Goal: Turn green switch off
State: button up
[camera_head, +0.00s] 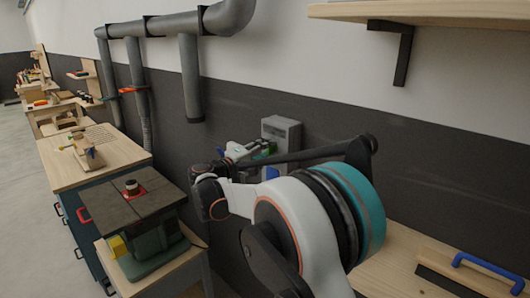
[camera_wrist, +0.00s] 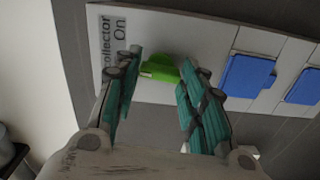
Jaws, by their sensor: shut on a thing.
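The green switch (camera_wrist: 160,68) is on a pale panel (camera_wrist: 210,48) in the wrist view, beside a label reading "...ollector On". My gripper (camera_wrist: 160,62) has its two teal-padded fingers on either side of the switch and is shut on it. In the head view, my gripper (camera_head: 256,150) is at the grey switch box (camera_head: 283,130) on the wall. A bit of green shows there, but my arm and gripper hide much of the box front.
Two blue switches (camera_wrist: 247,75) sit right of the green one on the same panel. A machine with a dark top (camera_head: 130,205) stands on a bench at left. A grey pipe (camera_head: 190,80) runs down the wall. A shelf (camera_head: 430,12) juts out above right.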

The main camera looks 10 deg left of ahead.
jog(key=shift+n, duration=0.7)
jog(key=o, duration=1.1)
jog(key=shift+c, duration=0.2)
jog(key=v, duration=1.2)
jog(key=shift+f, duration=0.1)
jog(key=shift+s, duration=0.1)
